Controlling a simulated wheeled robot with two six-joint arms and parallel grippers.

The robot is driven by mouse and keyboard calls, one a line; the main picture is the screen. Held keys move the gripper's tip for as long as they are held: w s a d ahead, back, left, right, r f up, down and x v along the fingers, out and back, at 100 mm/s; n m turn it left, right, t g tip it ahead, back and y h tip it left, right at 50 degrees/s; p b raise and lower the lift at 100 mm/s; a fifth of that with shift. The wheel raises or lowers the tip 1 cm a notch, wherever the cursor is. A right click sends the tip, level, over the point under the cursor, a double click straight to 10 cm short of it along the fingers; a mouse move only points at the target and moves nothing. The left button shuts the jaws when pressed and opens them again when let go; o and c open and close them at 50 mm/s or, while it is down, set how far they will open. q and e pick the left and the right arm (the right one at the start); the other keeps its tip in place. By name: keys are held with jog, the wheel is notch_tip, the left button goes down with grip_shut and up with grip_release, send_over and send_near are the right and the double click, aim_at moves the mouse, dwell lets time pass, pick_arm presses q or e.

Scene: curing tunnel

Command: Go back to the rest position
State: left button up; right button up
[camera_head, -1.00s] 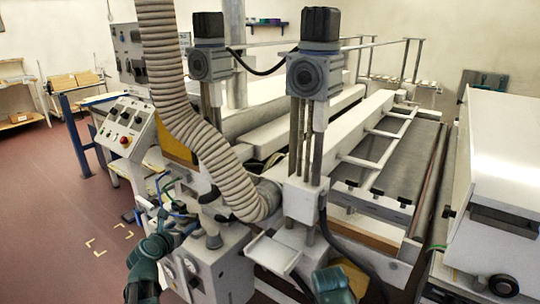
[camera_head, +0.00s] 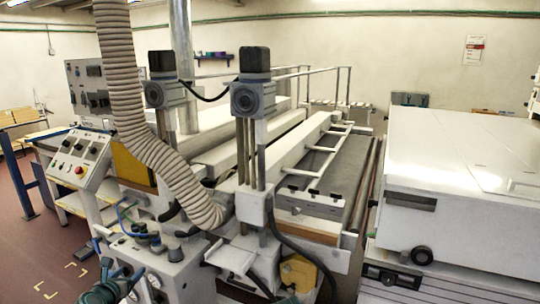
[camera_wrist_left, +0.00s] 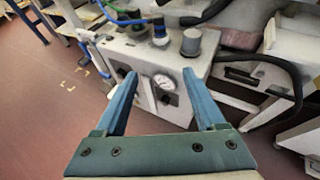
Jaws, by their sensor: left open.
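My left gripper (camera_head: 120,272) shows at the bottom left of the head view, in front of the machine's white front box. In the left wrist view its two blue fingers (camera_wrist_left: 159,76) are spread wide with nothing between them. Beyond the fingers is the white front box (camera_wrist_left: 145,52) with a round gauge (camera_wrist_left: 164,82). I cannot tell the exact distance from the fingertips to the box. My right gripper is not in view.
A ribbed hose (camera_head: 128,90) hangs down to the machine. A control panel (camera_head: 78,158) stands at left, a conveyor bed (camera_head: 325,175) in the middle, a large white housing (camera_head: 460,170) at right. Red floor (camera_head: 45,265) is clear at the lower left.

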pick_arm(q)
jog(key=s+d+f+m+g+h+p, duration=0.2)
jog(key=s+d+f+m+g, duration=0.15)
jog(key=d+m, duration=0.85)
jog(key=s+d+f+m+g+h+p, duration=0.2)
jog(key=d+m+g+p, duration=0.15)
jog(key=d+m, duration=0.9)
jog(key=s+d+m+g+y+p, duration=0.3)
jog(key=s+d+m+g, duration=0.3)
jog(key=s+d+m, duration=0.5)
jog(key=s+m+y, duration=0.1)
jog(key=s+m, duration=0.2)
jog(key=m, duration=0.2)
jog(key=shift+s+r+g, duration=0.15)
jog(key=shift+r+g, duration=0.2)
jog(key=shift+g, duration=0.05)
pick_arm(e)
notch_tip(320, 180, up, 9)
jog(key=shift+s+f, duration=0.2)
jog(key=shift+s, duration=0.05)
